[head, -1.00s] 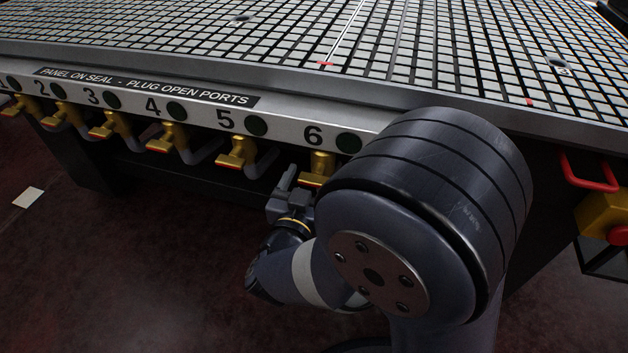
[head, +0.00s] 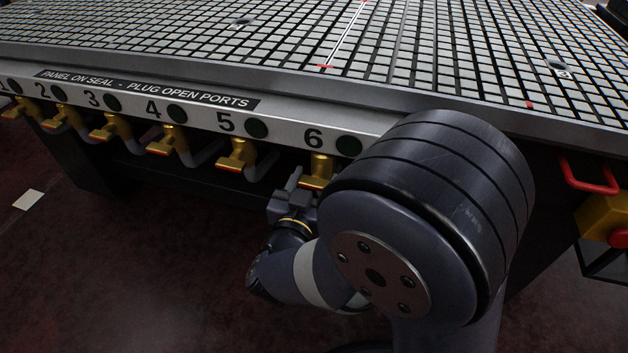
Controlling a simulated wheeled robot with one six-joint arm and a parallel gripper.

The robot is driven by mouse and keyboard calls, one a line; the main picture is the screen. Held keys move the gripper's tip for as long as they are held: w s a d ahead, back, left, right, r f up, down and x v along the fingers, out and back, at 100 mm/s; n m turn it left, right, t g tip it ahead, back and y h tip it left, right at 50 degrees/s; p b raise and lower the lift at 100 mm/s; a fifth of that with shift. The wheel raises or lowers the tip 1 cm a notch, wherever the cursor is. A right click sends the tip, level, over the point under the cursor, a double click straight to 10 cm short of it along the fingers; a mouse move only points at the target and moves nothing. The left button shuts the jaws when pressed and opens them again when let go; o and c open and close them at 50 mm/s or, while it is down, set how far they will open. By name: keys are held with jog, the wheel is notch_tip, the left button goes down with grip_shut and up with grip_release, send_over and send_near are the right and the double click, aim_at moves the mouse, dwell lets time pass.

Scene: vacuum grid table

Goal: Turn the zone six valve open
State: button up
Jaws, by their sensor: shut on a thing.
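The zone six valve (head: 320,172) is a brass valve under the label 6, with its handle at its lower end. My gripper (head: 296,181) is at the left end of that handle, with its fingers pointing up. It is shut on the valve handle. My arm hides the right side of the valve, and the exact grip on the handle is small in the picture. A dark round indicator (head: 348,146) sits beside the 6.
Valve five (head: 237,155) and its grey pipe (head: 263,164) are close on the left, with several more brass valves beyond. The table edge (head: 300,90) overhangs above. A red handle (head: 590,178) and a yellow box (head: 604,217) are at the right.

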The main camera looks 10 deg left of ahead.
jog(key=shift+r+n+p, duration=0.15)
jog(key=shift+n+p, duration=0.15)
jog(key=shift+p, duration=0.3)
jog(key=n+p, duration=0.2)
jog(key=p, duration=0.2)
jog(key=shift+a+r+n, duration=0.1)
jog(key=shift+r+n, duration=0.05)
jog(key=shift+n, duration=0.25)
jog(key=n+p, duration=0.5)
jog(key=p, duration=0.1)
jog(key=n+p, duration=0.4)
jog(key=shift+a+f+n, duration=0.1)
jog(key=shift+f+n, duration=0.1)
jog(key=shift+n, duration=0.2)
jog(key=shift+f+n+p, duration=0.15)
jog(key=shift+n+p, duration=0.6)
jog(key=shift+n, duration=0.4)
jog(key=shift+f+n+p, duration=0.15)
jog(key=shift+n+p, duration=0.6)
jog(key=shift+n, duration=0.4)
jog(key=o, duration=1)
